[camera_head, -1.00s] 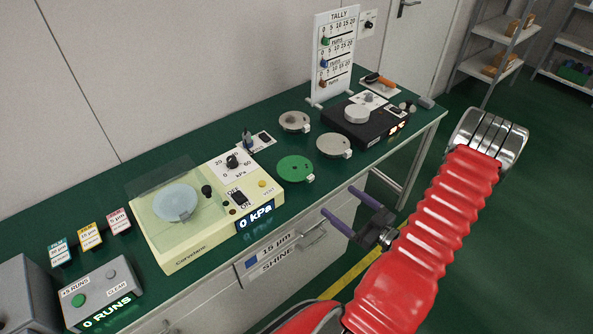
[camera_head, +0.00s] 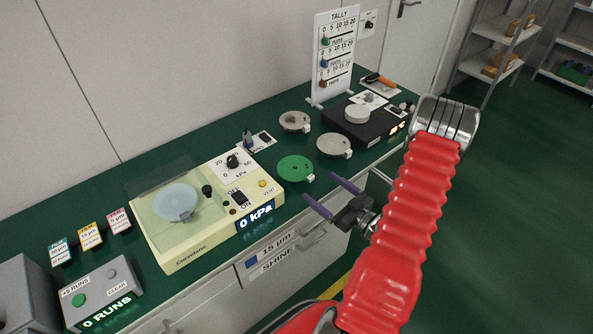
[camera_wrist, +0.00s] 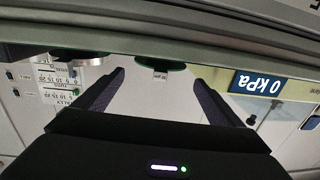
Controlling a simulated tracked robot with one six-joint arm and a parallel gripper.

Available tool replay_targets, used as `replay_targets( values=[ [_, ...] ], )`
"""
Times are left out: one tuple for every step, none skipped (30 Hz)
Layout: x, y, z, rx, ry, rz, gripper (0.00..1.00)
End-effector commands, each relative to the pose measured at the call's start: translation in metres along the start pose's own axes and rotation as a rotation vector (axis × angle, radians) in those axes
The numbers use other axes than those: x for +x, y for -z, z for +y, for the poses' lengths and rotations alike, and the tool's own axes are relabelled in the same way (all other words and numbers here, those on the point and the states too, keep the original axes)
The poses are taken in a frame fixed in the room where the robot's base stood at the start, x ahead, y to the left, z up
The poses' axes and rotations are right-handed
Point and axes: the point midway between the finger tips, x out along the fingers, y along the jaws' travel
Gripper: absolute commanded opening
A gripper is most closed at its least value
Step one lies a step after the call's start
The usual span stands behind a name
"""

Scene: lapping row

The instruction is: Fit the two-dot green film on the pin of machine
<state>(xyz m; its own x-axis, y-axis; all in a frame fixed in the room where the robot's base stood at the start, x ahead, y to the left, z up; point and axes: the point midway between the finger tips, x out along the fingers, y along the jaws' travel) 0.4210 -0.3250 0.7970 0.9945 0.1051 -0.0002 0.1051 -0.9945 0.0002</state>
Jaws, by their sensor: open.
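A green round film (camera_head: 295,168) with a small tab lies flat on the green bench top; its dots are too small to count. My gripper (camera_head: 331,196) is open and empty, in front of the bench edge, apart from the film. Its two purple fingers also show in the wrist view (camera_wrist: 155,75). A cream machine (camera_head: 180,238) with a pale round plate (camera_head: 175,202), reading 0 kPa, stands left of the film. A black machine (camera_head: 362,128) with a light grey disc on top stands behind to the right. I cannot make out a pin on either.
Two grey discs with tabs lie behind the film, one at the back (camera_head: 294,121) and one nearer (camera_head: 334,145). A tally board (camera_head: 335,58) stands at the back. A run counter box (camera_head: 102,295) and small labelled cards are at front left.

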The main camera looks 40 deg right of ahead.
Motion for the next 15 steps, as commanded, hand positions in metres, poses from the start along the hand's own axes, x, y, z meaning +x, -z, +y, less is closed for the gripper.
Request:
replay_targets(
  values=[
    [0.0034, -0.0001, -0.0005, 0.0, 0.002, 0.0, 0.9],
    [0.0047, 0.0, -0.0006, 0.0, 0.002, 0.0, 0.9],
    [0.0057, 0.0, -0.0006, 0.0, 0.002, 0.0, 0.9],
    [0.006, 0.0, -0.0004, 0.0, 0.001, 0.0, 0.9],
    [0.0061, 0.0, -0.0003, 0.0, 0.001, 0.0, 0.9],
    [0.006, 0.0, -0.0002, 0.0, 0.0, 0.0, 0.9],
    [0.0059, -0.0001, -0.0002, 0.001, 0.0, 0.0, 0.9],
    [0.0058, -0.0001, -0.0002, 0.001, 0.0, 0.0, 0.9],
    [0.0058, 0.0, -0.0002, 0.0, 0.0, 0.0, 0.9],
    [0.0058, 0.0, -0.0002, 0.0, 0.0, 0.0, 0.9],
    [0.0057, -0.0001, -0.0002, 0.0, 0.0, 0.0, 0.9],
    [0.0059, -0.0001, -0.0002, 0.0, 0.0, 0.0, 0.9],
    [0.0063, -0.0001, -0.0003, 0.0, 0.0, 0.0, 0.9],
    [0.007, -0.0002, -0.0003, 0.0, 0.001, 0.0, 0.9],
    [0.0086, -0.0004, -0.0004, 0.0, 0.001, 0.0, 0.9]
  ],
)
